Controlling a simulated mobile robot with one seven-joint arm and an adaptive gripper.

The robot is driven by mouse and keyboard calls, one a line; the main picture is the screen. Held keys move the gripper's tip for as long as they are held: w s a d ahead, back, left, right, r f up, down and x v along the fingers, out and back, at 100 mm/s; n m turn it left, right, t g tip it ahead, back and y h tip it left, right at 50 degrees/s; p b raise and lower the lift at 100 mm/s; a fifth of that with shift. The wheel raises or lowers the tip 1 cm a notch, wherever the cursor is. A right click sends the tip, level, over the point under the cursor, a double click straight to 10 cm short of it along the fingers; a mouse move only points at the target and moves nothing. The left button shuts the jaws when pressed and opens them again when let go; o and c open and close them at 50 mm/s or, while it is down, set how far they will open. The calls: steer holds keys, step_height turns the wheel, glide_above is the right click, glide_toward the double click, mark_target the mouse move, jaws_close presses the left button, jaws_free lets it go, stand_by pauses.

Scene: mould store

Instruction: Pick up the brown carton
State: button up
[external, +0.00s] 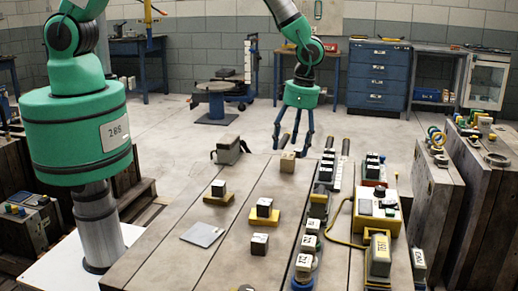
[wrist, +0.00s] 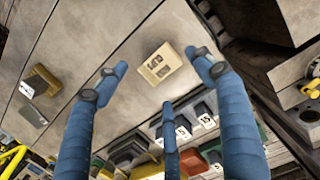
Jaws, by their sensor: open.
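A small tan-brown carton (external: 288,162) sits on the wooden table top near its far end. In the wrist view the carton (wrist: 160,63) shows dark printed marks on its upper face and lies framed between two blue fingertips. My gripper (external: 292,146) hangs fingers down over the far part of the table, close above and slightly behind the carton. Its blue fingers (wrist: 157,72) are spread open and empty, with a third finger at the lower middle of the wrist view. I see no finger touching the carton.
A row of dark and grey blocks (external: 325,172) stands close right of the carton. A grey-brown box (external: 228,150) stands to its left. Blocks on yellow bases (external: 264,215) and a grey plate (external: 203,234) lie nearer. A yellow control box (external: 378,214) stands at right.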

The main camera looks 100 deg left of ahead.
mark_target(288, 155)
steer(key=shift+f, duration=0.15)
steer(key=shift+s+f+b, duration=0.15)
steer(key=shift+s+f, duration=0.05)
steer(key=shift+f, duration=0.6)
steer(key=shift+s+f+b, duration=0.15)
steer(key=shift+f, duration=0.7)
steer(key=shift+s+f+b, duration=0.15)
steer(key=shift+s+f, duration=0.05)
steer(key=shift+f, duration=0.6)
steer(key=c, duration=1.5)
